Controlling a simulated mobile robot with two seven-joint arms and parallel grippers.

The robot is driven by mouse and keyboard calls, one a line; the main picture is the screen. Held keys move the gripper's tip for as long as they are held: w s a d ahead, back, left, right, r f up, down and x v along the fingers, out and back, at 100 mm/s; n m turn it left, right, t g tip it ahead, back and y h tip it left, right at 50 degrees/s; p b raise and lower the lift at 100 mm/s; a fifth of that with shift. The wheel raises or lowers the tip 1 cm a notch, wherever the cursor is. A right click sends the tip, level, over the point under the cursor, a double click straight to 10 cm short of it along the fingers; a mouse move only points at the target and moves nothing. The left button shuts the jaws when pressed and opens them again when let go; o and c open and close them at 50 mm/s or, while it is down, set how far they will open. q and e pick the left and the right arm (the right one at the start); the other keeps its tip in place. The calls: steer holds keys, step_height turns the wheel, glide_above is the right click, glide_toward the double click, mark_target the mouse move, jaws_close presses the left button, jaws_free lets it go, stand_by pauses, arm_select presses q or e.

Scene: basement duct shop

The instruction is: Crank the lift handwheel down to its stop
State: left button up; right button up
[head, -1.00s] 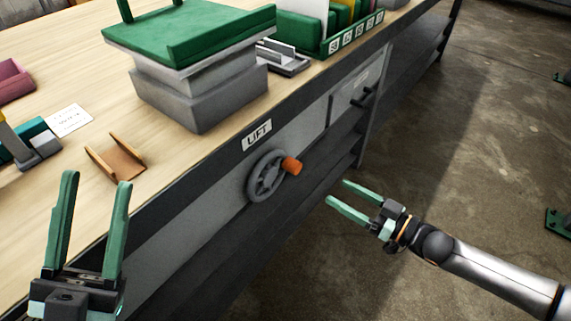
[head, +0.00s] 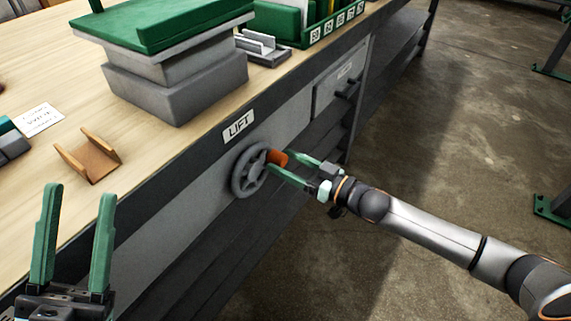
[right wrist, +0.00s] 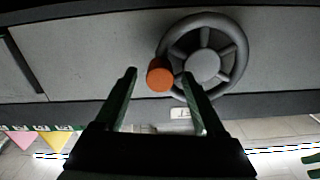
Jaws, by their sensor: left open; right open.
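The grey lift handwheel (head: 248,171) is on the front of the bench below the LIFT label (head: 238,126). Its orange crank knob (head: 277,158) sticks out at the wheel's right in the head view. My right gripper (head: 294,167) is open, its fingertips close to the knob. In the right wrist view the knob (right wrist: 160,75) appears between the open fingers, and the handwheel (right wrist: 203,66) lies behind the right finger. I cannot tell whether a finger touches the knob. My left gripper (head: 76,195) is open and empty at lower left. The grey lift (head: 175,84) carries a green platform (head: 160,22).
A brown bracket (head: 88,156) and a white card (head: 38,119) lie on the bench top. A drawer with a dark handle (head: 346,89) is right of the wheel.

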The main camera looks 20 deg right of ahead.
steer(key=shift+w+a, duration=0.2)
steer(key=shift+w, duration=0.05)
steer(key=shift+c, duration=0.2)
jaws_close()
stand_by(0.3)
stand_by(0.8)
